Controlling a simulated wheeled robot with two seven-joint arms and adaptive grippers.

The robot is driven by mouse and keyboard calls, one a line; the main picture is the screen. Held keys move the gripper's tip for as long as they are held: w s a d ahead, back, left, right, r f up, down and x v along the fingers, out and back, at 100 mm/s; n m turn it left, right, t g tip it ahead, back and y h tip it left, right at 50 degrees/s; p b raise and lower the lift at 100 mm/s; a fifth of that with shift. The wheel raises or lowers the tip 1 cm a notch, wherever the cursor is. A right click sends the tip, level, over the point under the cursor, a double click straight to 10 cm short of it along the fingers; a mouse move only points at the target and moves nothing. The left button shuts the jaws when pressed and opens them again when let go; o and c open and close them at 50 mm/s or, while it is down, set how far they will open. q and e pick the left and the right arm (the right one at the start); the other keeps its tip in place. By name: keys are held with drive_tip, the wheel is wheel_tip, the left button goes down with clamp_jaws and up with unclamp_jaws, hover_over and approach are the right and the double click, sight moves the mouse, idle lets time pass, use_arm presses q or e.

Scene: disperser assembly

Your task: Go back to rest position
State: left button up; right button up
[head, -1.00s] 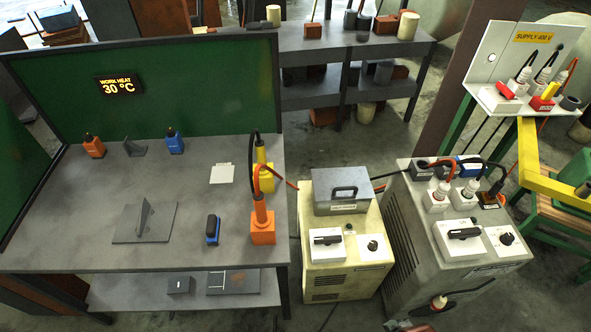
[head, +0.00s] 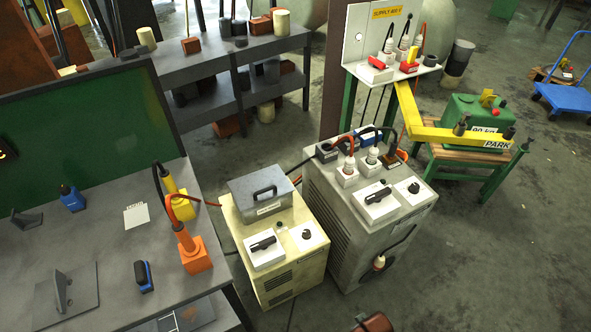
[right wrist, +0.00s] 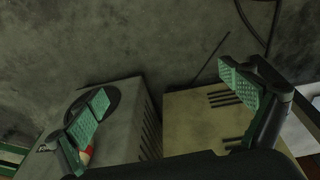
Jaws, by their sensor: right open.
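My right gripper (right wrist: 163,88) shows in the right wrist view with its two green-padded fingers wide apart and nothing between them. Neither gripper can be made out in the head view, and my left gripper is not seen. In the head view the grey cabinet (head: 325,205) and the cream cabinet (head: 290,277) stand side by side, both with switches on top.
The workbench (head: 110,250) at left holds orange (head: 195,255), yellow (head: 176,187) and blue pieces. A yellow beam (head: 440,132) marked PARK reaches over a stand with a green block (head: 470,112). A blue cart (head: 570,100) stands far right. The floor at lower right is clear.

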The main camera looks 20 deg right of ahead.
drive_tip(key=s+a+f+g+p, duration=0.1)
drive_tip(key=s+f, duration=0.6)
drive_tip(key=f, duration=0.3)
drive_tip(key=s+f+p, duration=0.2)
drive_tip(key=s+f, duration=0.4)
drive_tip(key=f, duration=0.5)
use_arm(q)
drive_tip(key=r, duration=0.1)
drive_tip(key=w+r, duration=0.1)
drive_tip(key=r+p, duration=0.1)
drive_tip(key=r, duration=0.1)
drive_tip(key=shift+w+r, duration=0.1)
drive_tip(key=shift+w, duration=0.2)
use_arm(e)
drive_tip(key=s+f, duration=0.3)
drive_tip(key=s, duration=0.7)
drive_tip(key=shift+s+d+f+n+g, duration=0.2)
drive_tip(key=shift+f+n+g, duration=0.1)
drive_tip(key=shift+n, duration=0.1)
